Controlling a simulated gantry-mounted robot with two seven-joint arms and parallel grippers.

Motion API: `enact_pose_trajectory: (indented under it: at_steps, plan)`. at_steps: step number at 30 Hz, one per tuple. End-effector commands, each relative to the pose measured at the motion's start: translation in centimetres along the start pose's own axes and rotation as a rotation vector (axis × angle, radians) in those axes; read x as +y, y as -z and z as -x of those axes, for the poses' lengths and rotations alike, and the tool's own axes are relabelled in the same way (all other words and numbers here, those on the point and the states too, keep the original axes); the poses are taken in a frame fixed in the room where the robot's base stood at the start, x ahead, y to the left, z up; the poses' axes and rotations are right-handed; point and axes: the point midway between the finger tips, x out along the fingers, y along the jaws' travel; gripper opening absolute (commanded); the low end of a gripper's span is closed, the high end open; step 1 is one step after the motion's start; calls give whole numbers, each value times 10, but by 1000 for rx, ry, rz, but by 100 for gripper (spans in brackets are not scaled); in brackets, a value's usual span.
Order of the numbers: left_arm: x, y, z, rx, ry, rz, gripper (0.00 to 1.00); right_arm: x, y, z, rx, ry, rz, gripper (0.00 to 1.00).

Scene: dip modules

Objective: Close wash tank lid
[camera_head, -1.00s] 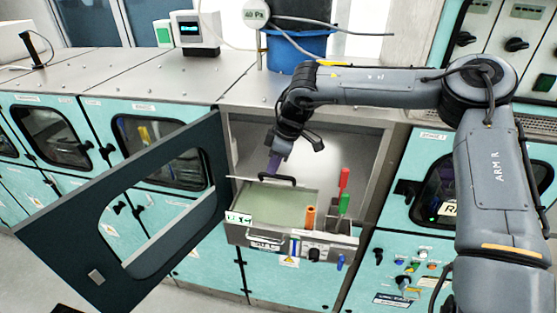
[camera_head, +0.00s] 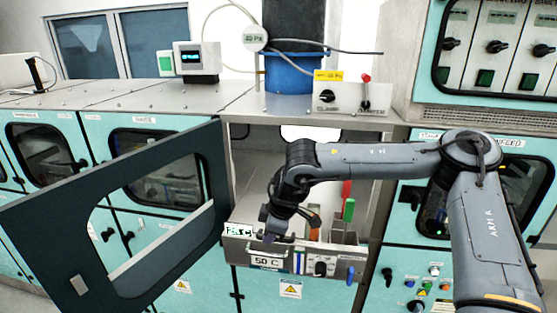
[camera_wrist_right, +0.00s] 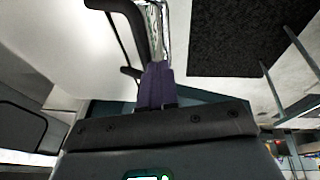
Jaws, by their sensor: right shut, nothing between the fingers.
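The wash tank (camera_head: 340,257) is in the open cabinet bay in the head view, its front carrying 25 C and 50 C labels. A pale grey surface (camera_head: 250,193) shows behind my right arm; I cannot tell whether it is the lid or the bay's inside. My right gripper (camera_head: 268,238) points down at the tank's front left edge, shut and empty. Its purple fingers (camera_wrist_right: 157,85) show together in the right wrist view, beside a dark curved bar (camera_wrist_right: 125,25) that looks like a handle. Whether they touch is unclear. My arm hides much of the tank top. My left gripper is out of view.
The dark cabinet door (camera_head: 110,225) stands open on the left. Red (camera_head: 346,190) and green (camera_head: 349,209) upright pieces stand at the tank's right. A blue bucket (camera_head: 293,75) and a switch box (camera_head: 345,97) are on the counter above.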

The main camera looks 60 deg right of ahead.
Motion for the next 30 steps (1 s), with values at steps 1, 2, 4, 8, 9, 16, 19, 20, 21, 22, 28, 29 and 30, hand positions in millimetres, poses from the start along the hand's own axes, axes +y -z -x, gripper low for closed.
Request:
enact_pose_trajectory:
  at_steps: [1,2,4,8,9,16,19,20,21,22,28,29,30]
  plan:
    - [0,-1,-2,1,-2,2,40,-1,-1,-3,0,0,0,0]
    - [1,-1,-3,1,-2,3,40,-2,-1,-4,0,0,0,0]
    - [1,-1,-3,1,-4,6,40,-2,-1,-5,1,0,1,0]
    - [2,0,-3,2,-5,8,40,-3,-1,-6,1,1,1,0]
    - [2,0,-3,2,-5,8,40,-3,-1,-6,1,1,0,0]
    - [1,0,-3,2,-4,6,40,-2,-2,-6,1,1,0,0]
    - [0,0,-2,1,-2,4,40,-2,-1,-5,1,1,0,0]
    - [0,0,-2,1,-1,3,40,-2,-1,-4,1,1,0,0]
    - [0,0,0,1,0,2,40,-2,-1,-2,1,1,0,0]
    - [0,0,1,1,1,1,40,-2,0,0,1,1,0,0]
    - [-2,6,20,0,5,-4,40,0,5,23,3,-1,-4,0]
    - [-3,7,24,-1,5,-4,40,1,6,28,2,-1,-4,0]
    - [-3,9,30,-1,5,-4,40,1,7,35,1,-1,-6,0]
